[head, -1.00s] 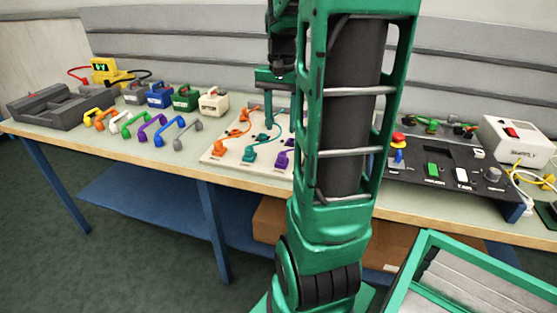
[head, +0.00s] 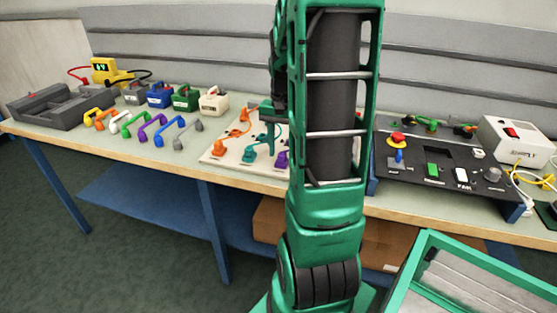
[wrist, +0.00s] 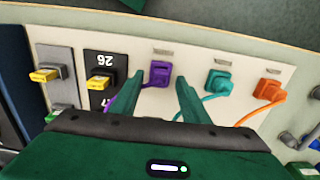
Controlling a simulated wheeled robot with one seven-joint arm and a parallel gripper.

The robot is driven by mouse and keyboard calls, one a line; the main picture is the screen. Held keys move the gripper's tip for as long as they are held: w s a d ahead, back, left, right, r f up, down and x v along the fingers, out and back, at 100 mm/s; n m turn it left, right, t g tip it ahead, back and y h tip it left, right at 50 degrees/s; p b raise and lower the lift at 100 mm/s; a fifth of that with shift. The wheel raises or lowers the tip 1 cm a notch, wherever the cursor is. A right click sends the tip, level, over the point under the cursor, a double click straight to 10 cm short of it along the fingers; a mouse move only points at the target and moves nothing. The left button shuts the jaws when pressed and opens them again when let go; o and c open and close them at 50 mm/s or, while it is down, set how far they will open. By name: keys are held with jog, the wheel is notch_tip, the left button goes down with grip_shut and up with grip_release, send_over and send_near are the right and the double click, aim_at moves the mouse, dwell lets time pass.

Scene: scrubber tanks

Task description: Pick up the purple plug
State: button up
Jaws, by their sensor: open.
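The purple plug (wrist: 160,73) sits upright on the pale board (wrist: 212,52) in the wrist view, with a purple cord running from it. My gripper (wrist: 160,81) is open, with one finger on each side of the plug and a gap visible on both sides. In the head view the purple plug (head: 282,159) shows only in part, beside my arm, which hides the rest. My gripper fingers show there just above the board, partly behind my arm.
A teal plug (wrist: 218,81) stands close to the right finger, with an orange plug (wrist: 268,89) beyond it. A black control panel (head: 440,175) stands right of the board.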

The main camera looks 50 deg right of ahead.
jog(key=shift+f, duration=0.35)
jog(key=shift+c, duration=0.5)
grip_shut()
jog(key=shift+r, duration=0.1)
